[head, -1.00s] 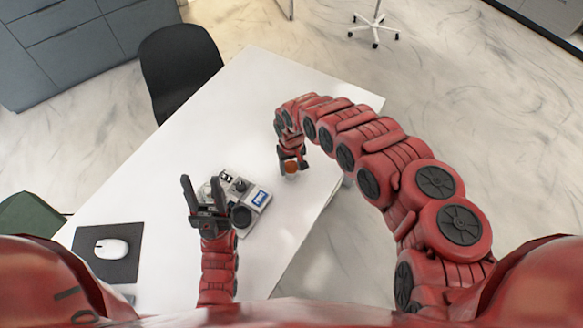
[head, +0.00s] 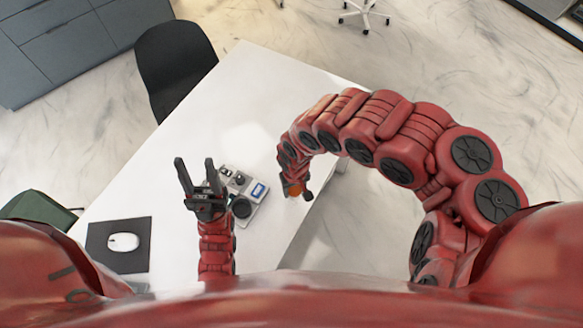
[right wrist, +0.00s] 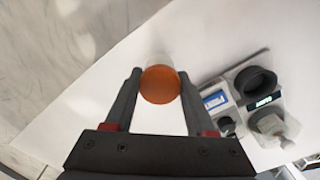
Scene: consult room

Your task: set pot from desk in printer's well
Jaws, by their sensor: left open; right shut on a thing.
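The pot, a small round orange-brown thing (right wrist: 160,84), is held between the fingertips of my right gripper (right wrist: 158,88) in the right wrist view. It also shows as an orange spot at my right gripper (head: 297,190) in the head view, near the desk's right edge. The printer (head: 246,186) is a flat grey unit on the desk with a blue label and a dark round well (head: 241,207); the well also shows in the right wrist view (right wrist: 257,82). My left gripper (head: 193,170) is open and empty, its fingers pointing up just left of the printer, overlapping its left side.
The white desk (head: 240,110) is clear behind the printer. A white mouse (head: 123,242) lies on a dark mat (head: 103,258) at the front left. A black chair (head: 176,62) stands at the desk's far left side. Open floor lies to the right.

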